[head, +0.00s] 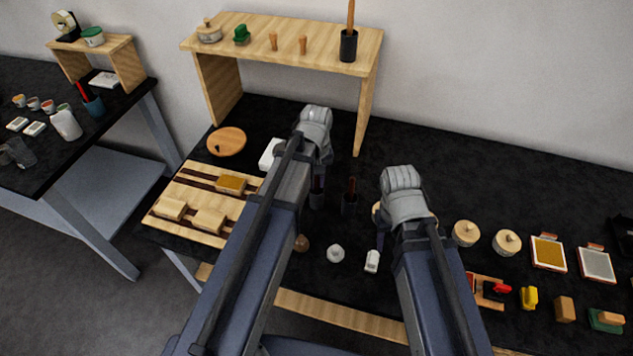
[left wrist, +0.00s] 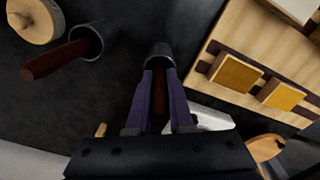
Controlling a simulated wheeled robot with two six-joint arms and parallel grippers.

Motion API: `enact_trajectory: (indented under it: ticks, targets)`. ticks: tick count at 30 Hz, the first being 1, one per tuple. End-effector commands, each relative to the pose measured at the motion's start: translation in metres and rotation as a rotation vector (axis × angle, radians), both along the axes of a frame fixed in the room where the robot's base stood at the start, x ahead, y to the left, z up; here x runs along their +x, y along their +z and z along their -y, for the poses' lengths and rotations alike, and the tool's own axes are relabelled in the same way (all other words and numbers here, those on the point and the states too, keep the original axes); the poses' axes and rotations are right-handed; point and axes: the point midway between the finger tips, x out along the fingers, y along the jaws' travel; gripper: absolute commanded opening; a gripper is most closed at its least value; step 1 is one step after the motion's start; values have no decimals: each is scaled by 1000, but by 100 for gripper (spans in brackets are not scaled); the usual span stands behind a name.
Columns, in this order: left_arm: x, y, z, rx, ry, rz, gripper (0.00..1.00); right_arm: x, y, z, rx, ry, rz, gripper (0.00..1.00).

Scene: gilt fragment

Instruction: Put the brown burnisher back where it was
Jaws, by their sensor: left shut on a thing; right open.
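In the left wrist view my left gripper (left wrist: 160,78) is shut on a brown burnisher (left wrist: 159,96). A dark grey cup (left wrist: 159,48) lies just beyond the fingertips, lined up with the burnisher; I cannot tell how far its end is inside. That cup also shows in the head view (head: 317,201), below my left wrist. A second brown burnisher (left wrist: 48,62) stands in another dark cup (left wrist: 90,38); in the head view this cup (head: 349,205) is right of the first.
A slotted wooden board (head: 182,194) with several blocks lies to the left. A wooden shelf (head: 275,37) stands behind, with a dark holder (head: 348,46) on it. Round wooden lidded pots (head: 466,233), pads and small blocks lie to the right.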

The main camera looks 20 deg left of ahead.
Motion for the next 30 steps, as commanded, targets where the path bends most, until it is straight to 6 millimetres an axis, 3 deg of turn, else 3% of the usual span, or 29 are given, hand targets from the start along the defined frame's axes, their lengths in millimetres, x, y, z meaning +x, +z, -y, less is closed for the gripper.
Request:
enact_trajectory:
  ticks: [3,4,12,23,30]
  targets:
    - [0,-4,0,0,0,0,0,0,-4,0,0,0,0,50]
    - [0,-4,0,0,0,0,21,0,-4,0,0,0,0,50]
    - [0,-3,0,0,0,0,50,0,-3,0,0,0,0,50]
    - [0,0,0,0,0,0,50,0,0,0,0,0,0,50]
    - [0,19,0,0,0,0,50,0,20,0,0,1,0,50]
